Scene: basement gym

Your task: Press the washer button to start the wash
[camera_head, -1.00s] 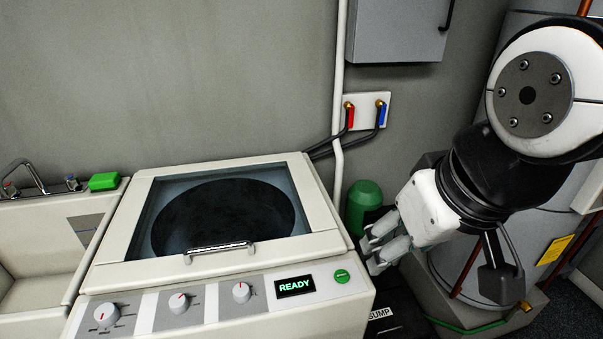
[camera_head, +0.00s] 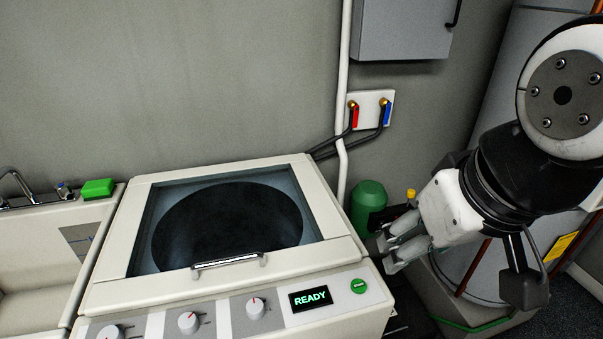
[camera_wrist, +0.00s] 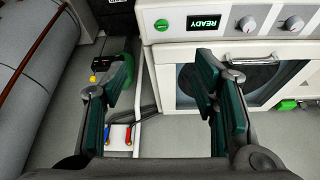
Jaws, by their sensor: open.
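The washer (camera_head: 105,290) is white with a dark round window in its shut lid. Its front panel has a display reading READY (camera_head: 310,298) and a round green button (camera_head: 358,286) to the right of it. In the wrist view the washer appears upside down, with the green button (camera_wrist: 161,25) at the top, left of the READY display. My gripper (camera_head: 385,256) is to the right of the washer and its button, apart from the button. In the wrist view its two fingers (camera_wrist: 168,85) are spread with nothing between them.
Several knobs (camera_head: 256,308) line the panel left of the display. A green tank (camera_head: 368,200) stands behind my gripper. Red and blue valves (camera_head: 371,114) are on the wall. A sink with a green block (camera_head: 97,188) is at the left. A grey cylinder (camera_wrist: 35,60) stands beside my arm.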

